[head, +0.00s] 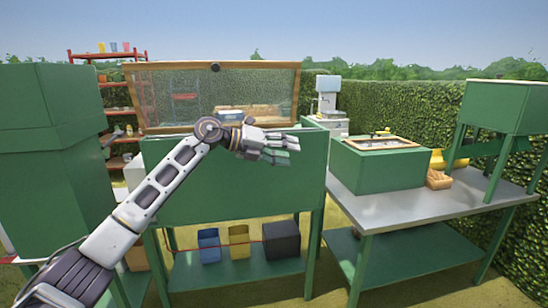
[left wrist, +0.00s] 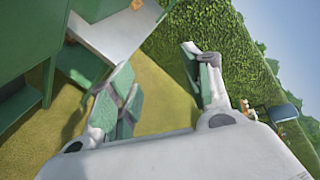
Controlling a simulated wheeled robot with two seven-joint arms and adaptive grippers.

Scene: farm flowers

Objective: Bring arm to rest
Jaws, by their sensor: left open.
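My left arm comes in from the lower left of the head view, stretched up and to the right. My left gripper (head: 283,147) is at its end, in front of the green cabinet (head: 235,185) with the raised wood-framed glass lid (head: 215,97). In the left wrist view the two fingers of my left gripper (left wrist: 165,95) stand wide apart with nothing between them. Grass and hedge show past the fingers. My right gripper is in neither view.
A metal-topped table (head: 400,203) stands at the right with a green box (head: 378,165) on it. Blue (head: 208,246), yellow (head: 239,243) and black (head: 282,240) bins sit under the cabinet. A tall green cabinet (head: 50,170) stands at left. A hedge (head: 400,105) runs behind.

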